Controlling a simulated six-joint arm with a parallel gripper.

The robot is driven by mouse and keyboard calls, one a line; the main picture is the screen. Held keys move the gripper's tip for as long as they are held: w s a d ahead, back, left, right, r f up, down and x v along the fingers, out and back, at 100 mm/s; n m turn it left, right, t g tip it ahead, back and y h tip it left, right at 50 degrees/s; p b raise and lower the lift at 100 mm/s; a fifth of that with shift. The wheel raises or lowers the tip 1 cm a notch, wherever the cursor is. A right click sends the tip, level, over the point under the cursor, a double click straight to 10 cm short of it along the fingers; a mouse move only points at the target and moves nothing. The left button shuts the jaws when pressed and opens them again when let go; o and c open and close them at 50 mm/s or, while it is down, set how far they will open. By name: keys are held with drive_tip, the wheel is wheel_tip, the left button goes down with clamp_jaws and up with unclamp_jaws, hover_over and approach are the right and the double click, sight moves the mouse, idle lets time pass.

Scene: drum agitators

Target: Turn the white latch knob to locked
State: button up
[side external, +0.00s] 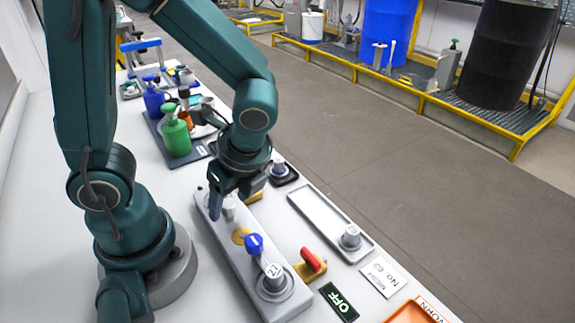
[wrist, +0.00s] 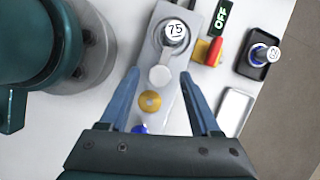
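In the wrist view a round white knob (wrist: 160,76) sits on the grey panel (wrist: 178,118), between a knob marked 75 (wrist: 174,33) and a gold disc (wrist: 150,100). My gripper (wrist: 159,73) is open, its two blue fingers apart on either side of the panel. The white knob appears between the fingertips; its distance from them is unclear. In the side external view my gripper (side external: 229,198) points down over the panel's far end, with a pale knob (side external: 229,212) beside its fingers. No lock marking is legible.
A red handle (side external: 311,260) on a yellow base and an OFF label (side external: 338,302) lie right of the panel. A grey tray (side external: 318,212) is beyond them. Green (side external: 177,138) and blue (side external: 153,102) bottles stand behind my gripper.

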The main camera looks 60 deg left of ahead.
drive_tip(key=shift+v, duration=2.55)
drive_tip(key=r+n+t+h, duration=0.1)
drive_tip(key=n+t, duration=0.1)
drive_tip(key=n, duration=0.3)
drive_tip(key=d+r+n+t+h, duration=0.1)
drive_tip(key=r+n+t, duration=0.1)
drive_tip(key=n, duration=0.3)
drive_tip(key=d+r+n+t+h, duration=0.1)
drive_tip(key=r+n+t+h, duration=0.1)
drive_tip(key=n, duration=0.3)
drive_tip(key=shift+w+r+t, duration=0.1)
drive_tip(key=shift+r+t, duration=0.15)
drive_tip(key=shift+t, duration=0.05)
